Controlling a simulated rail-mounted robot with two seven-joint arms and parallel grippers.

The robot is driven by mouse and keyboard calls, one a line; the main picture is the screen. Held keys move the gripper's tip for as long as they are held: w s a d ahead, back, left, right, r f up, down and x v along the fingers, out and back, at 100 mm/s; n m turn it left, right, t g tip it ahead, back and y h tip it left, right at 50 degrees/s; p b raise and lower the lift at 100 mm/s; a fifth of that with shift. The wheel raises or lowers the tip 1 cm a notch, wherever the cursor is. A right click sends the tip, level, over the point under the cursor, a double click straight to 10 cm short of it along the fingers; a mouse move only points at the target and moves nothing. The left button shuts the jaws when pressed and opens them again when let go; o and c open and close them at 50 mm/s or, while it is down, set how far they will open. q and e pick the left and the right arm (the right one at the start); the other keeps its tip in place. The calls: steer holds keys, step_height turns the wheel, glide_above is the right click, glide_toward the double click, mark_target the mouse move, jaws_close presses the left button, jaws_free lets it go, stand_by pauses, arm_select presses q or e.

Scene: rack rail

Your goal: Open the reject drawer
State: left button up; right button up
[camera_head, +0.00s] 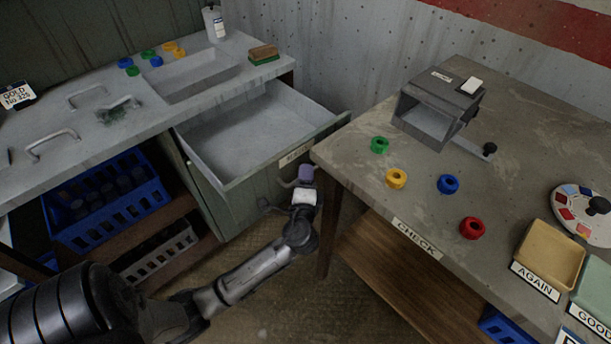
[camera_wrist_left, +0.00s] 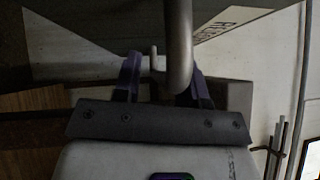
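The reject drawer (camera_head: 255,132) under the left bench is pulled well out, and its inside looks empty. Its front carries a partly hidden label (camera_head: 294,153). My left gripper (camera_head: 304,176) is at the drawer front, by the grey handle (camera_head: 287,183). In the left wrist view, the curved handle bar (camera_wrist_left: 178,50) runs down between the two purple fingers (camera_wrist_left: 166,85). The fingers stand apart with a gap to the bar on the left side, so the gripper looks open around the handle. My right gripper is not in view.
The check table (camera_head: 440,215) stands close to the drawer's right, with a grey box (camera_head: 436,105) and several coloured rings on it. A blue crate (camera_head: 110,200) sits under the left bench. Floor (camera_head: 275,310) shows between bench and table.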

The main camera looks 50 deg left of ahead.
arm_select(q)
steer(key=shift+d, duration=0.1)
steer(key=p+v, duration=0.2)
steer(key=v, duration=1.1)
steer(key=shift+s+d, duration=0.25)
steer(key=shift+d, duration=0.05)
